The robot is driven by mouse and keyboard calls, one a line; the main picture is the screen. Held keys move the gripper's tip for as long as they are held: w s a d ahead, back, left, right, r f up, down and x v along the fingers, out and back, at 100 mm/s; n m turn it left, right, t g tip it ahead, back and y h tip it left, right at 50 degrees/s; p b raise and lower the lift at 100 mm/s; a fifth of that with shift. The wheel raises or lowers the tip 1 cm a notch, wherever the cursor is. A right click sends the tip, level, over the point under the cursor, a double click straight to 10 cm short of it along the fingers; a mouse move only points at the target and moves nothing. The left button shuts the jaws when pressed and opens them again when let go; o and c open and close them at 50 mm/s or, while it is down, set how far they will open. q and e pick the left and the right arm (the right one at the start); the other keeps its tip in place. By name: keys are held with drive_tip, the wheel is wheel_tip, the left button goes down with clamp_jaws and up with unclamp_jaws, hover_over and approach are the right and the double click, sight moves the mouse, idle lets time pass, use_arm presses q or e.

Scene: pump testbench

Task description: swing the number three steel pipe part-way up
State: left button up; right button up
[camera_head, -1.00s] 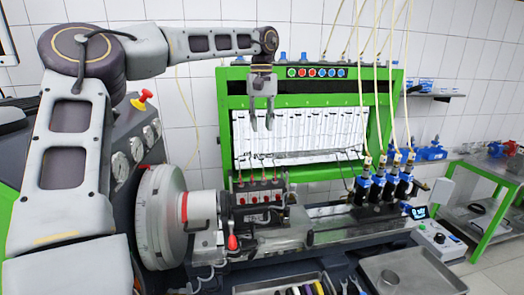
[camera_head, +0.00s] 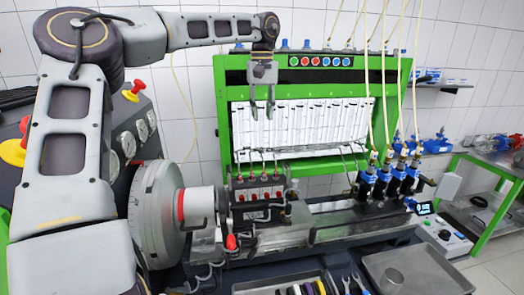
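Several thin steel pipes (camera_head: 263,161) rise from the red-topped pump block (camera_head: 258,195) toward the lower edge of the white tube panel (camera_head: 300,125). They are too small and close together to tell which is number three. My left gripper (camera_head: 262,112) hangs with its fingers down in front of the upper left of the white panel, above the pump block. Its two fingers are apart with nothing between them, and the pipes are below its tips. My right gripper is not in view.
A green test frame (camera_head: 222,105) surrounds the panel. Blue injectors (camera_head: 385,180) with pale hoses stand at the right. A round white drive disc (camera_head: 155,212) is at the left. Metal trays with tools (camera_head: 262,287) lie in front. A green side table (camera_head: 500,205) is at the far right.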

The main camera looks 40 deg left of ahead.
use_arm(q)
wheel_tip(320, 180, down, 14)
drive_tip(key=shift+r+p, duration=0.2)
drive_tip(key=shift+p, duration=0.5)
clamp_jaws()
idle(0.5)
